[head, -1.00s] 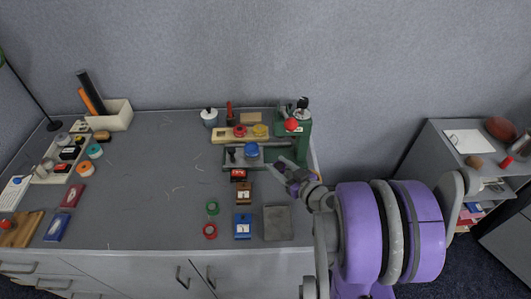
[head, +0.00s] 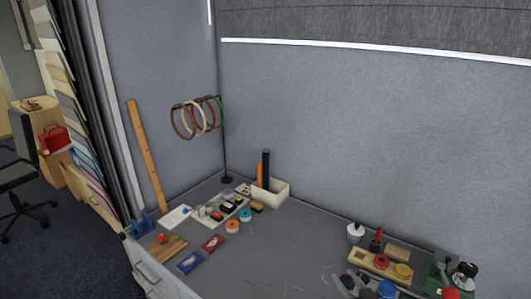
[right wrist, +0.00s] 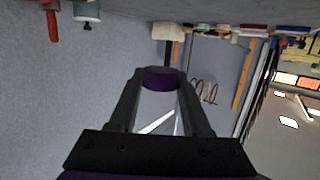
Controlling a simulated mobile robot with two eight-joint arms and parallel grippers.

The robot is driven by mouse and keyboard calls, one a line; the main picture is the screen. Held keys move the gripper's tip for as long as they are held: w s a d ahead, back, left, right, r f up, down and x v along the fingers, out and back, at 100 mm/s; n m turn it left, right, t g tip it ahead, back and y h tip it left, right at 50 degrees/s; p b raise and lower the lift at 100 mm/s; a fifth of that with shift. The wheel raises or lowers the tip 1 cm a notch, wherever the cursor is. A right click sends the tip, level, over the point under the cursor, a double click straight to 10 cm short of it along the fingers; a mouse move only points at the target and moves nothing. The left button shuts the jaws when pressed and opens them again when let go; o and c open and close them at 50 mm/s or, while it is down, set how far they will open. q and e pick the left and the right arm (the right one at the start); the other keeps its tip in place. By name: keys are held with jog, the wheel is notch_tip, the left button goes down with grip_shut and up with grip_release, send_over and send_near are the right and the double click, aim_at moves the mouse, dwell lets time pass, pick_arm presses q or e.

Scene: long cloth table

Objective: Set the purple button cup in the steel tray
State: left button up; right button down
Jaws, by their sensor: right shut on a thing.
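The purple button cup (right wrist: 159,78) is between the fingertips of my right gripper (right wrist: 160,84) in the right wrist view, dark purple and held clear of the table. My right gripper (head: 353,284) is only partly visible at the bottom edge of the head view, left of a blue button cup (head: 387,289). It is shut on the purple cup. No steel tray can be made out for certain in the current views. My left gripper is out of view.
Red (head: 381,261) and yellow (head: 403,270) cups sit on a wooden strip. A white box (head: 270,191) and a ring stand (head: 226,150) are at the back, with a pale tray of small parts (head: 214,217) beside them. The table's middle is mostly clear.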

jog(key=w+a+r+n+y+p, duration=0.1)
jog(key=w+a+r+y, duration=0.1)
jog(key=w+a, duration=0.5)
jog(key=s+d+f+m+h+b, duration=0.2)
jog(key=s+d+h, duration=0.1)
jog(key=s+d, duration=0.7)
jog(key=s+d+f+m+h+b, duration=0.2)
jog(key=s+d+f+h+b, duration=0.1)
jog(key=s+d, duration=0.7)
jog(key=s, duration=0.3)
jog(key=shift+s+d+h, duration=0.25)
jog(key=shift+s+h, duration=0.05)
jog(key=shift+f, duration=0.1)
jog(key=p, duration=0.2)
send_over(388, 288)
jog(key=v, duration=0.2)
jog(key=shift+w+f, duration=0.1)
jog(key=shift+f, duration=0.1)
jog(key=shift+w, duration=0.65)
jog(key=shift+w+d+f, duration=0.1)
jog(key=shift+w+f, duration=0.1)
jog(key=shift+f, duration=0.4)
jog(key=shift+w+f, duration=0.15)
jog(key=shift+f, duration=0.45)
jog(key=shift+s+f, duration=0.1)
jog(key=shift+f, duration=0.25)
